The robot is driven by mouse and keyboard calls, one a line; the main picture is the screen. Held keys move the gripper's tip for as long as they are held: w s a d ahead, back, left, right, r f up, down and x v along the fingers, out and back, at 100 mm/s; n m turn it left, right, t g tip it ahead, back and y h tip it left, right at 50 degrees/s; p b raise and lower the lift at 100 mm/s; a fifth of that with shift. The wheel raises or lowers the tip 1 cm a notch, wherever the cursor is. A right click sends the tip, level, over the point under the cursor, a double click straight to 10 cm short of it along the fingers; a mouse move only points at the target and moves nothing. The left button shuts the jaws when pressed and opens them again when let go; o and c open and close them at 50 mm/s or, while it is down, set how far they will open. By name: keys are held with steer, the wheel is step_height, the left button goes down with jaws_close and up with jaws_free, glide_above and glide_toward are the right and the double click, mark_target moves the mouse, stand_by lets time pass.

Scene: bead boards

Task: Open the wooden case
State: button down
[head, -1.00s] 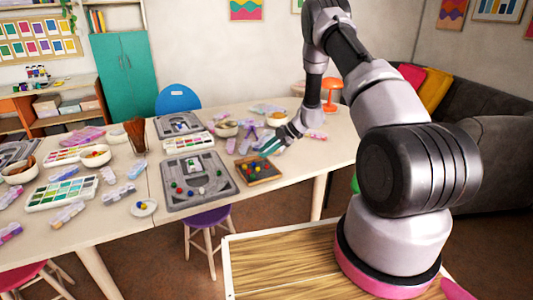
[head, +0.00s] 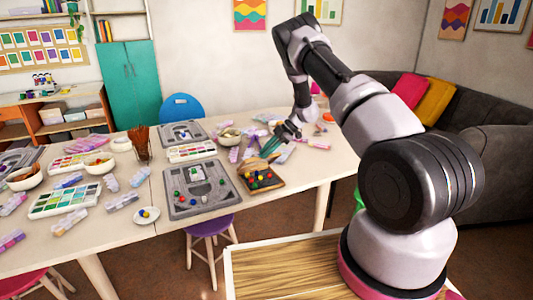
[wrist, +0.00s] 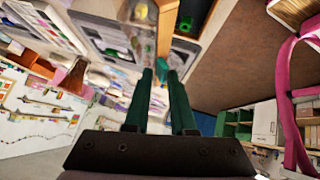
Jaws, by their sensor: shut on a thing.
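The wooden case (head: 277,187) is at the right part of the table, its dark inside holding several coloured beads. Its lid (head: 247,158) stands tilted up at the back of the case. My gripper (head: 269,150) is at the upper edge of the lid, its green fingers shut on it. In the wrist view, the fingertips (wrist: 162,70) meet the wooden edge of the lid (wrist: 167,30). Part of the case's inside with a green bead (wrist: 186,24) shows to the right of that edge. The exact grip point is partly hidden.
A grey bead board (head: 178,206) lies just left of the case. A white bowl (head: 229,138) and several clear bead boxes lie behind it. A small dish (head: 146,215) is at the front. The table's front edge is close to the case.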

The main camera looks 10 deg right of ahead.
steer(key=shift+w+g, duration=0.3)
steer(key=shift+w, duration=0.15)
steer(key=shift+w+a+r, duration=0.25)
steer(key=shift+a+r, duration=0.05)
steer(key=shift+r, duration=0.1)
steer(key=shift+w+d+g, duration=0.25)
steer(key=shift+g, duration=0.05)
steer(key=shift+w+r+m, duration=0.2)
steer(key=shift+w+m, duration=0.05)
steer(key=shift+m, duration=0.05)
steer(key=shift+w+a+r, duration=0.25)
steer(key=shift+a+r, duration=0.1)
